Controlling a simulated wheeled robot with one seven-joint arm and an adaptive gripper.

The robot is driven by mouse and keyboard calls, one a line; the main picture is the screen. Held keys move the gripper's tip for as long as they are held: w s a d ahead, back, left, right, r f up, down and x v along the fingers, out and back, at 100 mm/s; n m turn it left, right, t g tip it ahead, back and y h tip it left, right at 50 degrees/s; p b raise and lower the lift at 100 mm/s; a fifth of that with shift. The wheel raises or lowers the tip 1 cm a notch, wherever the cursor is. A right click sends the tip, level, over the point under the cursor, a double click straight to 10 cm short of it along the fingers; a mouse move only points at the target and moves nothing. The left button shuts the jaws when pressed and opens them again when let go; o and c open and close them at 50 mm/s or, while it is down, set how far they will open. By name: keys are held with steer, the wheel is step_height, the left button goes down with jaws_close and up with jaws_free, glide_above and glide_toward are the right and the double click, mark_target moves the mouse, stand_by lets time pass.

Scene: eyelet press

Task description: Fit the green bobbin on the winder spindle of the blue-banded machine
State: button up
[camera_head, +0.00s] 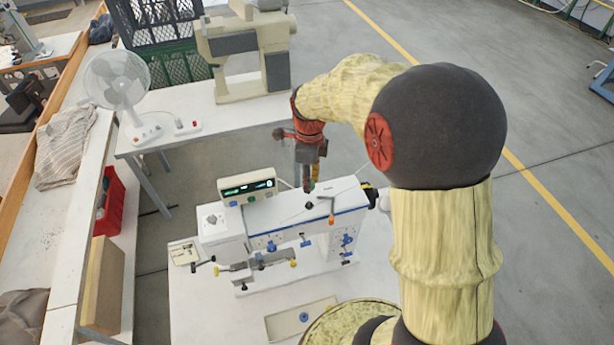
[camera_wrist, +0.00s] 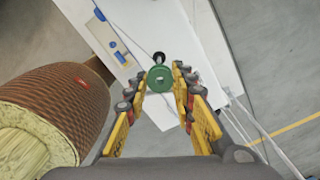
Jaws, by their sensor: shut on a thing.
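The blue-banded machine (camera_head: 290,222) is a white sewing-machine shape with a blue stripe, standing on the white table in the head view. My gripper (camera_head: 308,184) is above and behind its top, pointing down. The green bobbin (camera_wrist: 160,78) is a round disc with a small central hole, held between my fingertips (camera_wrist: 158,88) in the wrist view. In the head view only a small bit of green (camera_head: 308,187) shows at the fingertips. A small black round part (camera_wrist: 159,57) shows just beyond the bobbin; I cannot tell whether it is the winder spindle.
A display box (camera_head: 247,187) stands at the machine's left. A shallow tray (camera_head: 275,327) with a blue round piece (camera_head: 303,317) lies in front. A larger beige machine (camera_head: 245,45) and a fan (camera_head: 117,82) stand on the back table. Thin thread lines cross near my gripper.

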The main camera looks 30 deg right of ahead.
steer(key=shift+s+f, duration=0.1)
steer(key=shift+f+b, duration=2.25)
steer(key=shift+f, duration=0.95)
steer(key=shift+f+b, duration=1.05)
steer(key=shift+f, duration=0.35)
stand_by(2.0)
steer(key=o, duration=0.9)
steer(key=shift+c, duration=0.2)
steer(key=shift+r, duration=0.15)
steer(key=shift+r+p, duration=1.55)
steer(key=shift+r, duration=0.9)
